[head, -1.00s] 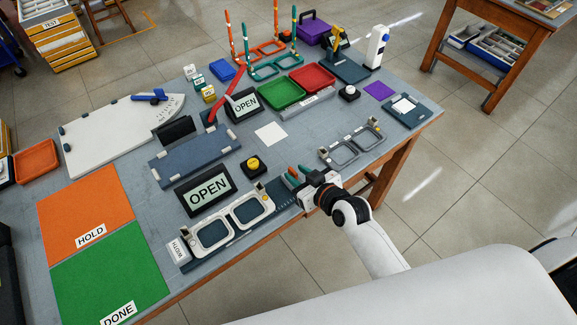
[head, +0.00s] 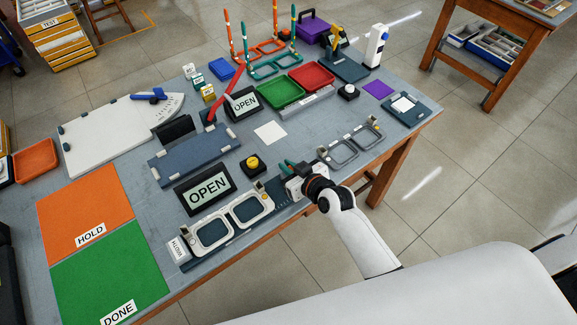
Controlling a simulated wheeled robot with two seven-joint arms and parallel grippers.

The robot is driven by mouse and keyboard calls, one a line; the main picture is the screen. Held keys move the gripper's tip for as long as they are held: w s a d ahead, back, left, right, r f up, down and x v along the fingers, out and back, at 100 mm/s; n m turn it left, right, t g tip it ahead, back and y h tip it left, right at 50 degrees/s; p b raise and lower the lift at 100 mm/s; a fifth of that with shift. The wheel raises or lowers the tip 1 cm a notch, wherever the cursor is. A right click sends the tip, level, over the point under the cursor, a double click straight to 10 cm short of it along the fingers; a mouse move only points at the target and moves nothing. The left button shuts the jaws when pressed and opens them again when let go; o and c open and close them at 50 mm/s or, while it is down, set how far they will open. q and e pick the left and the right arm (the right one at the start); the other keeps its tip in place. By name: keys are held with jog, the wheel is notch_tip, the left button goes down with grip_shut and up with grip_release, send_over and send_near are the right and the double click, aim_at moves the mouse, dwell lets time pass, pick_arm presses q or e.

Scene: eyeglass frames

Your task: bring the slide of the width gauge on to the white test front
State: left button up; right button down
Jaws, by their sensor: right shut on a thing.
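The width gauge (head: 281,192) is a long dark rail along the table's front edge, with a WIDTH label (head: 178,247) at its left end. The white test front (head: 233,222), a frame with two rims, lies on the gauge's left part. My right gripper (head: 292,174) is shut on the gauge's slide, over the rail to the right of the front. The hand hides most of the slide. A short gap seems to show between the hand and the front's right end. An OPEN display (head: 207,188) stands behind the gauge. My left gripper is not in view.
A black box with a yellow button (head: 252,164) stands behind the rail. A grey eyeglass front (head: 352,149) lies to the right of the hand. Orange HOLD (head: 80,215) and green DONE (head: 110,270) mats lie at the left.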

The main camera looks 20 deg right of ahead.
jog(key=a, duration=0.1)
jog(key=s+a+p, duration=0.1)
jog(key=a, duration=0.1)
jog(key=a+p, duration=0.1)
jog(key=shift+s+a, duration=0.3)
jog(key=shift+a, duration=0.1)
jog(key=c, duration=1.5)
grip_release()
jog(key=shift+s, duration=0.1)
jog(key=v, duration=1.2)
jog(key=shift+b, duration=0.3)
